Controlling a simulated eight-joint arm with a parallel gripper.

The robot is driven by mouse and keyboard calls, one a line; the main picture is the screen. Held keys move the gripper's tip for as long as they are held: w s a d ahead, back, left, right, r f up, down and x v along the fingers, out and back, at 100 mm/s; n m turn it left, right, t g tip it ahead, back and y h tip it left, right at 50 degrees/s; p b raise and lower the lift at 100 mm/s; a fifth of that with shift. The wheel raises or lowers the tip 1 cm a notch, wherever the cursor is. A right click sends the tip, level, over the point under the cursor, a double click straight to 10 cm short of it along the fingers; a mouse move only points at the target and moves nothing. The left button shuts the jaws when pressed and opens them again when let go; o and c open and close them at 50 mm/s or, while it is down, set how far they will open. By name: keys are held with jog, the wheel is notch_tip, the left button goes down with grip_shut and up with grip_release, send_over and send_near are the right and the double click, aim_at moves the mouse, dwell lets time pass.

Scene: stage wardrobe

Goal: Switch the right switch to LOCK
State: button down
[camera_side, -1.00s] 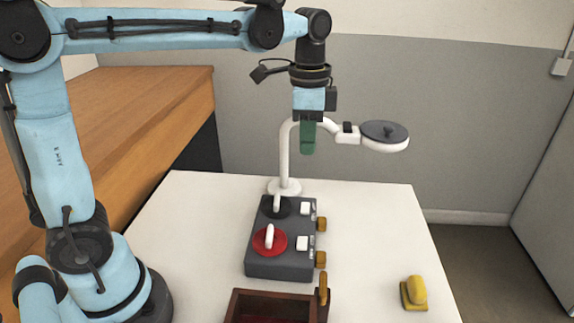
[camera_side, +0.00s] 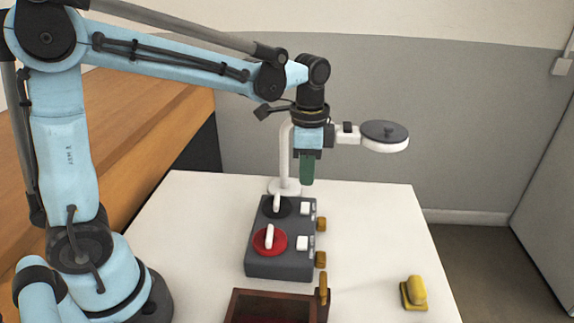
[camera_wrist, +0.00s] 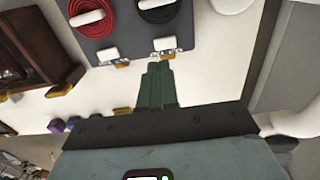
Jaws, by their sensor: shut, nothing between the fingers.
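A dark grey switch box (camera_side: 275,268) lies on the white table with two round switches. The black switch (camera_side: 286,209) is at its far end and the red switch (camera_side: 260,248) at its near end, each with a pale lever handle. In the wrist view the red switch (camera_wrist: 72,27) is left and the black switch (camera_wrist: 150,16) right. White labels and brass knobs (camera_side: 320,224) line one side of the box. My gripper (camera_side: 306,182) has green fingers, shut and empty, pointing down above the far knob side. Label lettering is too small to read.
A white lamp with a round head (camera_side: 384,136) stands behind the box, close to my gripper. A dark wooden box (camera_side: 232,304) is at the front edge. A yellow object (camera_side: 414,293) lies at right. The table between them is clear.

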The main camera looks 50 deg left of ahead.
aim_at(305, 204)
jog(key=shift+f, duration=3.45)
jog(key=shift+f, duration=0.3)
jog(key=shift+w, duration=0.1)
jog(key=shift+w+a+r+t+y, duration=0.15)
jog(key=shift+w+a+t+y, duration=0.15)
jog(key=shift+w+a, duration=0.3)
jog(key=shift+s, duration=0.1)
notch_tip(305, 204, up, 14)
jog(key=shift+s+d, duration=0.35)
